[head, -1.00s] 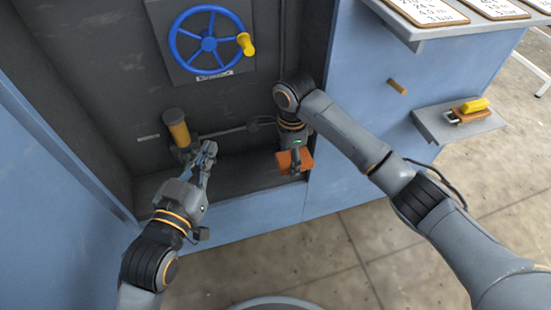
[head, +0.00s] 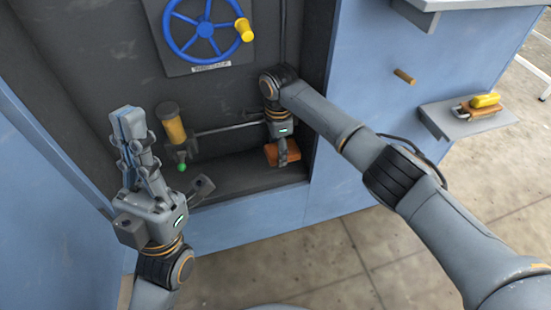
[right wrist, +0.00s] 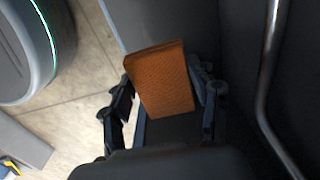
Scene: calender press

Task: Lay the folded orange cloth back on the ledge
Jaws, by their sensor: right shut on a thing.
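The folded orange cloth (head: 272,153) is in my right gripper (head: 283,158), low inside the dark recess of the press. In the right wrist view the cloth (right wrist: 160,80) sits between the two fingers, with a finger on each side. The dark ledge (head: 235,180) along the bottom of the recess lies just below the cloth. I cannot tell whether the cloth touches it. My left gripper (head: 127,118) points up at the recess's left side, away from the cloth, and holds nothing that I can see. Its finger gap is unclear from this angle.
A blue handwheel (head: 205,30) with a yellow knob is on the back panel. A yellow cylinder (head: 174,128) with a green tip (head: 181,167) below stands left in the recess. A grey side shelf (head: 450,125) at right carries a yellow-and-orange item (head: 483,102).

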